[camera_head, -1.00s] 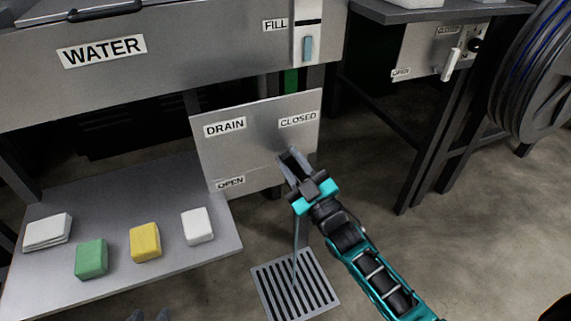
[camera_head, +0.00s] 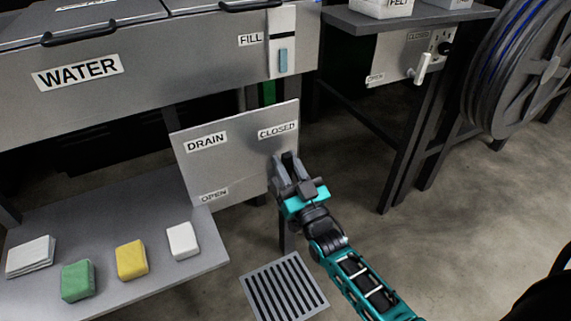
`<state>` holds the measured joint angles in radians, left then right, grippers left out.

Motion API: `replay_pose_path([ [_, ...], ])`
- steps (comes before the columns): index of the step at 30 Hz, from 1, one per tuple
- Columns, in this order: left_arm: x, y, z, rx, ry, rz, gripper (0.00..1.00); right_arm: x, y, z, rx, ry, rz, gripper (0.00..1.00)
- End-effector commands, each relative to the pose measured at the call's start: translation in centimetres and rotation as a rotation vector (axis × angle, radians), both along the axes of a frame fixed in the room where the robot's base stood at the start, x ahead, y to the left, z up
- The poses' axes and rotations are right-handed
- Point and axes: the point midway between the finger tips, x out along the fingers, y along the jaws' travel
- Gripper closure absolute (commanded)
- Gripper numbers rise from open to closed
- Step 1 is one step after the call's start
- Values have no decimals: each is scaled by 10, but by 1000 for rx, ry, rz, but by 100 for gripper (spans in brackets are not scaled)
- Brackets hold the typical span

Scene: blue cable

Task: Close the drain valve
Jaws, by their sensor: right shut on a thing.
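The drain panel (camera_head: 225,160) is a grey metal plate labelled DRAIN, with a CLOSED label (camera_head: 278,130) at its upper right and an OPEN label (camera_head: 214,196) at its lower left. My right gripper (camera_head: 285,170) is at the panel's right side, just below the CLOSED label. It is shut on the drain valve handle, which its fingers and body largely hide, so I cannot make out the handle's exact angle. My left gripper is not in view.
The WATER tank (camera_head: 150,75) with a FILL valve (camera_head: 283,60) is above. A shelf (camera_head: 120,210) at left holds white, green and yellow blocks. A floor grate (camera_head: 283,288) lies below my gripper. Another valve panel (camera_head: 395,58) and a cable reel (camera_head: 530,75) are at right.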

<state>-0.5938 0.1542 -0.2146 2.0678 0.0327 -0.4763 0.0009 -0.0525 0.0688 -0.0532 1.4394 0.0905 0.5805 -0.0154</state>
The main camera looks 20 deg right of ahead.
Motion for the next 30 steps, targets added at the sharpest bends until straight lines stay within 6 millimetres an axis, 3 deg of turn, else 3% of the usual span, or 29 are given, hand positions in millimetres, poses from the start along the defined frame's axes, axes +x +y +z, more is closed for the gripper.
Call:
replay_pose_path([
  [9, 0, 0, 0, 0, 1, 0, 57, 0, -1, 0, 13, 1, 0, 100],
  [10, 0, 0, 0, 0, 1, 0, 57, 0, -1, 0, 13, 1, 0, 69],
  [16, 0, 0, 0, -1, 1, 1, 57, 0, -1, 0, 9, 1, -1, 51],
  [25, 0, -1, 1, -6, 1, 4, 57, -4, -1, -2, 6, 2, 0, 51],
  [30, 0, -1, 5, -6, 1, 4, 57, -27, -1, -12, 6, 6, 0, 51],
])
